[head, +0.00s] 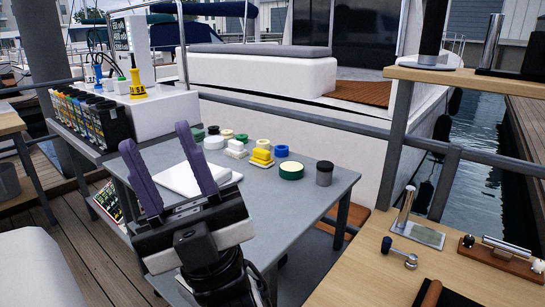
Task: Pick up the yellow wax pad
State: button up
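A bright yellow, stepped pad-like block (262,157) lies on the grey table (250,210), right of my gripper in the head view. I cannot tell for sure which of these is the wax pad. My gripper (154,138) is in front of the table's left part, with its two purple fingers pointing up and spread apart. It is open, with nothing visible between the fingers. It is apart from the yellow block, and its wrist hides part of the table.
White slabs (188,178) lie behind my gripper. Several small round pads and blocks, including a white block (236,149), a blue ring (281,151) and a grey cup (324,173), crowd the far edge. A wooden bench (400,270) stands right; the table's front right is clear.

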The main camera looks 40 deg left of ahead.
aim_at(261, 158)
jog(key=k+j+z, duration=0.15)
jog(key=j, duration=0.35)
jog(key=j+z, duration=0.15)
jog(key=j, duration=0.35)
jog(key=k+j, duration=0.1)
jog(key=j, duration=0.35)
jog(key=k+j, duration=0.1)
jog(key=j, duration=0.3)
jog(key=k+j, duration=0.1)
jog(key=j, duration=0.35)
jog(key=k+j+z, duration=0.1)
jog(key=j, duration=0.35)
jog(key=k+j, duration=0.1)
jog(key=j, duration=0.3)
jog(key=k+j, duration=0.1)
jog(key=j, duration=0.35)
jog(key=i, duration=0.95)
